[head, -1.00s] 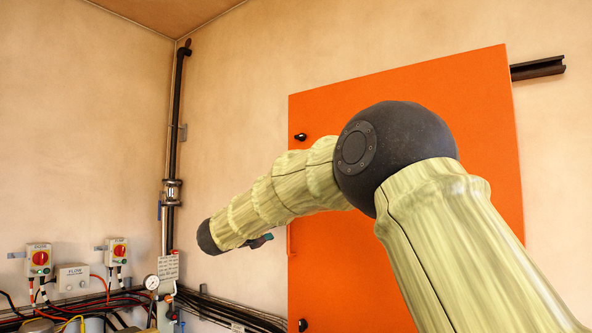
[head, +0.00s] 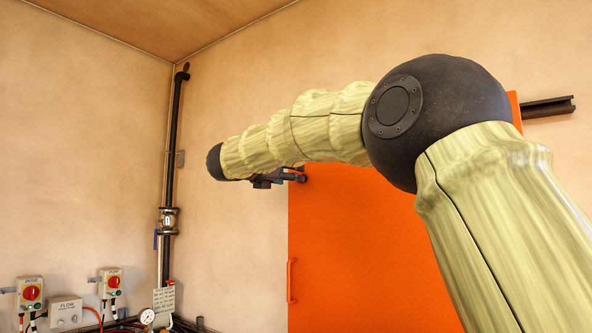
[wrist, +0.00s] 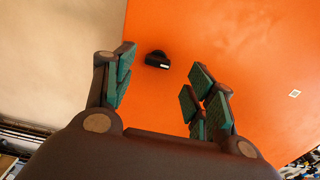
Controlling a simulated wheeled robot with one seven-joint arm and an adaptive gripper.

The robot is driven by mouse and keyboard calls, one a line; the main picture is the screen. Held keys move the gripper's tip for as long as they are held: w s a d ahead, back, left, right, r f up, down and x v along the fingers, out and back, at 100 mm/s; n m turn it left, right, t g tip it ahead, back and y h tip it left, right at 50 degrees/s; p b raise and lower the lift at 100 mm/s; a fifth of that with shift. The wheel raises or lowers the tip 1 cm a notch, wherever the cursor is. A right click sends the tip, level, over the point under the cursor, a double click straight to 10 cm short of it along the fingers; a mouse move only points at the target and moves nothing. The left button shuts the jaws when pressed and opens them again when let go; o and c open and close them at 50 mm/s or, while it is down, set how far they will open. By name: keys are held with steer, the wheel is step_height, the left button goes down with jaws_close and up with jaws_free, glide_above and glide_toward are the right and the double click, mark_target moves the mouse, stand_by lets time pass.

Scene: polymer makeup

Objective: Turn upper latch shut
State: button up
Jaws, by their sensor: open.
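The upper latch (wrist: 158,60) is a small black knob with a pale mark on the orange door. In the wrist view it appears between and beyond the fingertips of my gripper (wrist: 160,76). My gripper is open and empty, with green pads on its fingers. No contact with the latch shows, and the exact gap is hard to judge. In the head view my gripper (head: 288,177) is at the orange door's (head: 350,250) left edge, below my arm. There the gripper and latch run together in a dark cluster, so the latch's outline is unclear.
An orange door handle (head: 291,280) is lower on the door's left edge. A dark vertical pipe (head: 173,120) runs up the corner to the left. Switch boxes (head: 31,292) stand at the lower left. The wall between pipe and door is bare.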

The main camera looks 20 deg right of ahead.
steer(key=p+x, duration=0.2)
steer(key=x, duration=0.2)
steer(key=shift+w+d, duration=0.25)
steer(key=shift+w, duration=0.05)
steer(key=shift+c, duration=0.4)
steer(key=c, duration=0.9)
